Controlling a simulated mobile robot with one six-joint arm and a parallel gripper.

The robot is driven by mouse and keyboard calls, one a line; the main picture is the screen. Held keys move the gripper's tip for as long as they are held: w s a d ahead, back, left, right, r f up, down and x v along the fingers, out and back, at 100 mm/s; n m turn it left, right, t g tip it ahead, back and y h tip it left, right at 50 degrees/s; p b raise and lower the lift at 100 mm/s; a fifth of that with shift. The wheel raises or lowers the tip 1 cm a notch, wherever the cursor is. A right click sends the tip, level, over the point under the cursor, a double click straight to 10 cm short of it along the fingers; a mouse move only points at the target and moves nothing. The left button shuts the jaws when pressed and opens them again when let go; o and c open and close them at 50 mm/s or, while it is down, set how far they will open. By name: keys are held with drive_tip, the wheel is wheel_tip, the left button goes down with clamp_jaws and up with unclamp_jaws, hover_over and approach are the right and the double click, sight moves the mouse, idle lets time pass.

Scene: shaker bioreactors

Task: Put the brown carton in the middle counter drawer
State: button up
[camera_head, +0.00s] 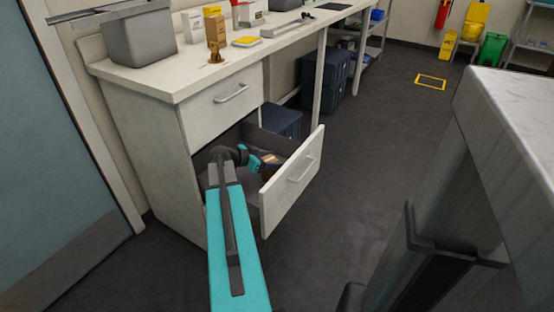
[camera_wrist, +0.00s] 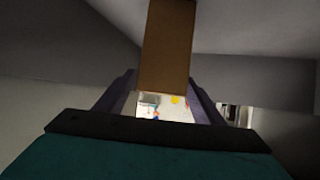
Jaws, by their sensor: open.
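The brown carton (camera_wrist: 168,48) shows in the wrist view as an upright strip between the two fingers of my gripper (camera_wrist: 163,85). In the head view a small brown patch of it (camera_head: 271,161) shows inside the open drawer (camera_head: 291,182), beside my teal gripper (camera_head: 262,160). This drawer is pulled out below a closed top drawer (camera_head: 224,101). My gripper is open and down inside the drawer, with the carton between its fingers. Whether the carton rests on the drawer floor or touches a finger cannot be told.
The counter top (camera_head: 180,82) holds a grey bin (camera_head: 139,40), a brown bottle-like item (camera_head: 215,32), a yellow item (camera_head: 247,41) and white boxes. Dark blue crates (camera_head: 328,72) stand under the counter. A pale-topped bench (camera_head: 510,110) is at the right. The floor between is clear.

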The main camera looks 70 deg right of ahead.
drive_tip(key=p+v, duration=0.1)
drive_tip(key=v, duration=0.9)
idle(0.6)
